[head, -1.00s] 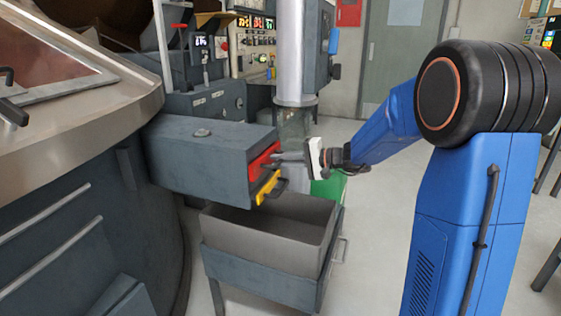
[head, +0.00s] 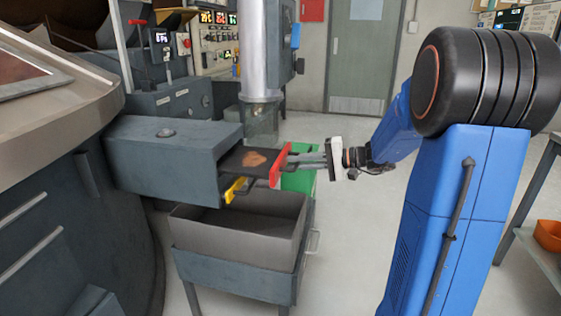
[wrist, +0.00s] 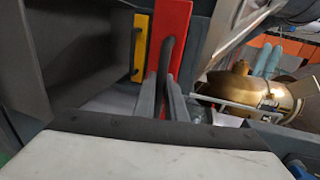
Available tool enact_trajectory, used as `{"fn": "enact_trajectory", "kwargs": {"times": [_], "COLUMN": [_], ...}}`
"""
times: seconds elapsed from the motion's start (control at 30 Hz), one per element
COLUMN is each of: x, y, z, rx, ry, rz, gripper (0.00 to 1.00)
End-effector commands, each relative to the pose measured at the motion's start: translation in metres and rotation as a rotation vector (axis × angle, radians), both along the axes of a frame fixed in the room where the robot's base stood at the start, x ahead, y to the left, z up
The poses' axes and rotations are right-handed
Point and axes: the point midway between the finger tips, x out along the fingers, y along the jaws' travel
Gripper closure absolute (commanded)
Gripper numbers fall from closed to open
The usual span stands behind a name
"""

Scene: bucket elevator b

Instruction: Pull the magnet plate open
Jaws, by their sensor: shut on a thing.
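The magnet plate (head: 247,160) is a dark flat drawer with a red front (head: 281,163), and it stands partly out of the grey box housing (head: 175,155). A brown patch of material lies on top of it. My gripper (head: 300,161) is shut on the dark handle of the red front, to the right of the housing. In the wrist view the fingers (wrist: 163,98) close around the handle (wrist: 170,62) on the red front. The yellow-fronted piece (head: 235,190) sits low at the housing's open end.
A large round vessel (head: 70,190) is at the left. The floor to the right of the bin is clear.

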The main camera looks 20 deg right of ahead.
Motion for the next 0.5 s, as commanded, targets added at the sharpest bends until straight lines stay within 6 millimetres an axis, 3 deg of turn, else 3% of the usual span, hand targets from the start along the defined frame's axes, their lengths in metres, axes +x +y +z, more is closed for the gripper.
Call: {"fn": "enact_trajectory", "kwargs": {"times": [0.2, 0.5], "x": [-0.013, -0.016], "y": [-0.018, -0.022], "z": [-0.001, -0.001], "rx": [0.0, 0.0], "ry": [0.002, 0.003], "rz": [0.0, 0.001], "gripper": [1.0, 1.0]}}
